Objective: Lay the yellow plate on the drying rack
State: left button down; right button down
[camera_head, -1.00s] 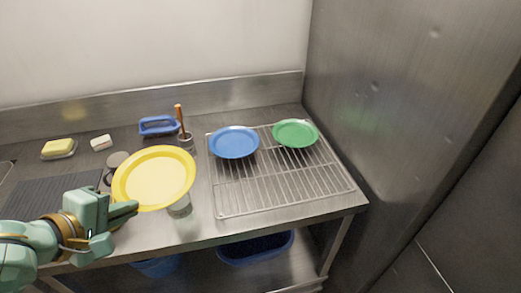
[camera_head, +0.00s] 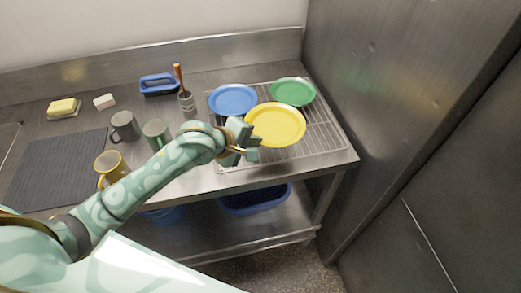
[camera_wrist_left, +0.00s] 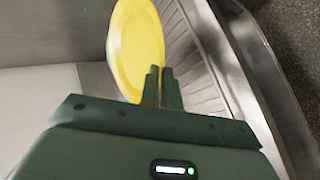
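The yellow plate (camera_head: 277,125) is over the front middle of the drying rack (camera_head: 318,143), roughly level. I cannot tell whether it touches the wires. My left gripper (camera_head: 252,143) is shut on the plate's near left rim. In the left wrist view, its two fingers (camera_wrist_left: 161,87) are close together at the rim of the yellow plate (camera_wrist_left: 138,45). The blue plate (camera_head: 232,99) and the green plate (camera_head: 293,91) are at the back of the rack; the yellow plate's far edge comes close to both. My right gripper is not in view.
A grey mug (camera_head: 124,126), a green mug (camera_head: 155,133) and a yellow mug (camera_head: 110,166) stand left of the rack, beside a dark ribbed mat (camera_head: 55,170). A brush holder (camera_head: 187,105) stands behind. A steel wall (camera_head: 400,100) rises close on the right.

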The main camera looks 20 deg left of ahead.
pick_arm(q)
jog(key=w+f, duration=0.1)
jog(key=w+f+b, duration=0.1)
jog(key=f, duration=0.1)
jog(key=shift+w+d+f, duration=0.15)
jog(key=shift+w+f, duration=0.05)
jog(key=shift+w, duration=0.15)
jog(key=f+b, duration=0.2)
jog(key=f, duration=0.1)
jog(key=shift+w+f, duration=0.2)
jog(key=shift+f, duration=0.1)
jog(key=shift+r, duration=0.1)
jog(key=c, duration=1.9)
grip_release()
